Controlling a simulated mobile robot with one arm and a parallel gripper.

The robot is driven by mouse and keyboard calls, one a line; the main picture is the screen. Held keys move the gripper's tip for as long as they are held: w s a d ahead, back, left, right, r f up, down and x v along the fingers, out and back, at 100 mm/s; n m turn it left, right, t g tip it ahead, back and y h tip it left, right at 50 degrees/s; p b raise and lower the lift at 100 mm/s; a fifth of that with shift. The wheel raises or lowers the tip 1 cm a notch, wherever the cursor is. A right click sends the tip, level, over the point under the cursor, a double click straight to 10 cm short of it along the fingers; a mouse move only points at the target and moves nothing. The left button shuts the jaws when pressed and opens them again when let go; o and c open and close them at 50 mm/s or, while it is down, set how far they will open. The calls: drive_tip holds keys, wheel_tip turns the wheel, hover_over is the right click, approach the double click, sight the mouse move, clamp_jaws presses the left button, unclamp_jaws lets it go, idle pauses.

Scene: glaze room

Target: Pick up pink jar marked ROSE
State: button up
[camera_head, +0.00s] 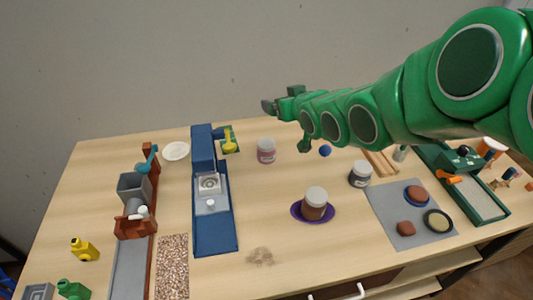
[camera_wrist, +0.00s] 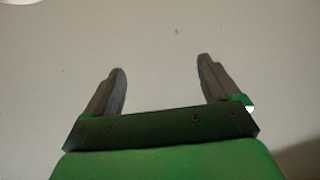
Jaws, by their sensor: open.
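The pink jar (camera_head: 266,154) with a pale lid stands upright on the table, right of the blue machine; its label is too small to read. My gripper (camera_head: 272,103) is raised in the head view, above and behind the jar and apart from it. In the wrist view my gripper (camera_wrist: 161,64) has its two grey fingers spread wide with nothing between them. The jar does not show in the wrist view, only a plain pale surface.
A blue machine (camera_head: 216,235) stands left of the jar, with a yellow-handled part beside it. A brown jar (camera_head: 314,207) sits on a purple saucer (camera_head: 298,211) in front. A dark jar (camera_head: 360,175) and a small blue ball (camera_head: 325,151) stand right. Bare table surrounds the pink jar's front.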

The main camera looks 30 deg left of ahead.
sight(270, 150)
drive_tip(key=shift+y, duration=0.3)
drive_tip(key=f, duration=0.6)
drive_tip(key=a+f, duration=0.1)
drive_tip(key=f, duration=0.5)
drive_tip(key=a+f, duration=0.1)
drive_tip(key=f, duration=0.5)
drive_tip(key=shift+s+f, duration=0.3)
drive_tip(key=shift+s, duration=0.1)
drive_tip(key=shift+x, duration=1.45)
drive_tip(key=w+a, duration=0.1)
drive_tip(key=a, duration=0.1)
drive_tip(key=shift+w+a+f, duration=0.15)
drive_tip(key=shift+w+a, duration=0.25)
drive_tip(key=shift+x, duration=0.9)
drive_tip(key=shift+f, duration=0.1)
drive_tip(key=shift+c, duration=0.5)
drive_tip(key=shift+s, duration=0.1)
drive_tip(key=c, duration=1.2)
